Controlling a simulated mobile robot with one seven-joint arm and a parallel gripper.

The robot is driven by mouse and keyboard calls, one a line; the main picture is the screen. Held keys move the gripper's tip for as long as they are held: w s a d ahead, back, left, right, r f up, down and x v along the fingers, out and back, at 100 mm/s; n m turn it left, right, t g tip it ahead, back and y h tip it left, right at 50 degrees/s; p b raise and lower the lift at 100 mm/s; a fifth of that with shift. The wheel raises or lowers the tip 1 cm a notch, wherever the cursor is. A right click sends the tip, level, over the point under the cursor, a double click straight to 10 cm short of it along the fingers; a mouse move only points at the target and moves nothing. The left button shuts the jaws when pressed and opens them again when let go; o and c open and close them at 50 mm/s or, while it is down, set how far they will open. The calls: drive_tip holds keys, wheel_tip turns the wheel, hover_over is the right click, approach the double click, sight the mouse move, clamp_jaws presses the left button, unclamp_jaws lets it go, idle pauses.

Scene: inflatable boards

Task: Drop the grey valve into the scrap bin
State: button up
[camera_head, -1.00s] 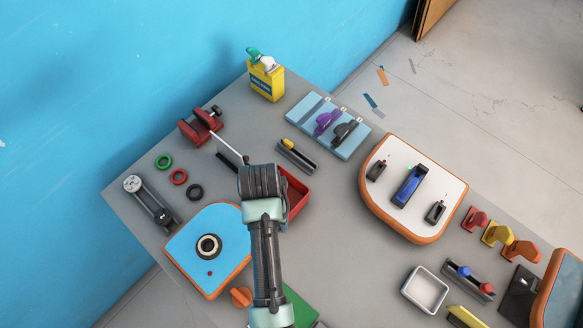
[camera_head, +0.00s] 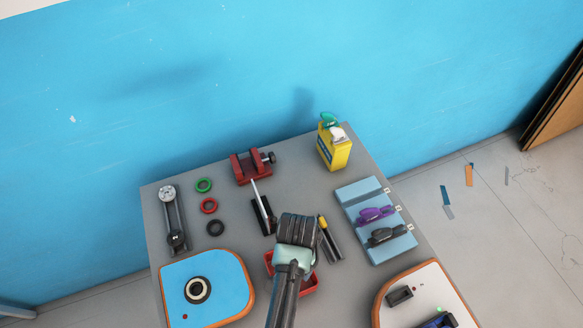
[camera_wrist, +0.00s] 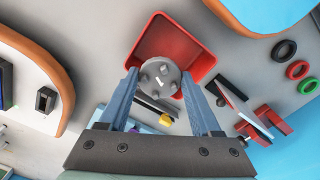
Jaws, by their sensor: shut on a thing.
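A round grey valve (camera_wrist: 160,78) with several short knobs sits between the two fingers of my gripper (camera_wrist: 160,74) in the wrist view. My gripper is shut on it. Behind the valve in that view is the red open bin (camera_wrist: 165,35), its inside empty where it shows. The valve overlaps the bin's near edge in the picture; its height above the bin is hard to tell. In the head view the red bin (camera_head: 308,285) shows on both sides of my arm, which hides its middle, and the valve is hidden there.
Close to the bin lie a screwdriver (camera_head: 261,205) and a yellow-tipped tool in a dark holder (camera_head: 330,240). A red vise (camera_head: 251,167), several rings and a blue board (camera_head: 228,278) are left; a light-blue board (camera_head: 366,200) with purple and black valves is right.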

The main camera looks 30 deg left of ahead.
drive_tip(key=shift+f+b, duration=2.05)
drive_tip(key=shift+f, duration=0.35)
drive_tip(key=o, duration=1.4)
wheel_tip(320, 180, up, 12)
drive_tip(key=shift+f, duration=0.1)
drive_tip(key=shift+r+p, duration=0.45)
drive_tip(key=shift+r, duration=0.2)
